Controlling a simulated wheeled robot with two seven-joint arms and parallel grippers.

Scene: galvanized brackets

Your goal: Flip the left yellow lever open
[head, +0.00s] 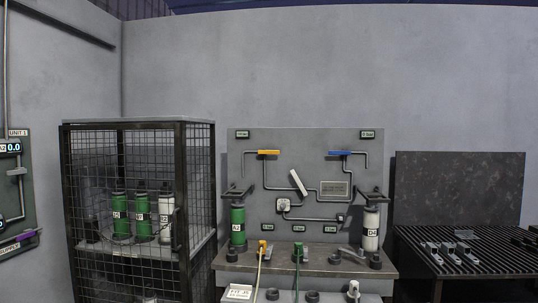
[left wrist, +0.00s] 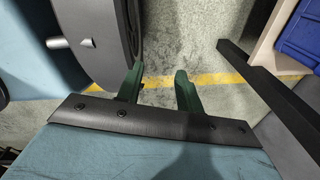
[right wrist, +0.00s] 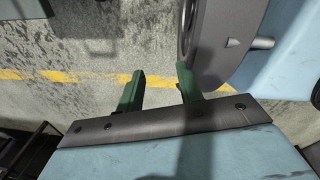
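The yellow lever (head: 268,152) is a short flat handle on the upper left of a grey panel (head: 315,140) in the head view. It lies level, on top of a thin pipe. A blue lever (head: 340,153) sits level at the upper right of the same panel, and a white lever (head: 298,182) is tilted between them. My left gripper (left wrist: 160,82) shows only in the left wrist view, with its green fingers apart and nothing between them. My right gripper (right wrist: 160,82) shows only in the right wrist view, also open and empty. Both are over the floor, away from the panel.
A bench (head: 330,268) below the panel holds a green cylinder (head: 238,224), a white cylinder (head: 371,230) and small fittings. A mesh cage (head: 180,215) with cylinders stands to the left. A slatted table (head: 485,256) with brackets stands to the right. A blue bin (left wrist: 302,35) is near my left gripper.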

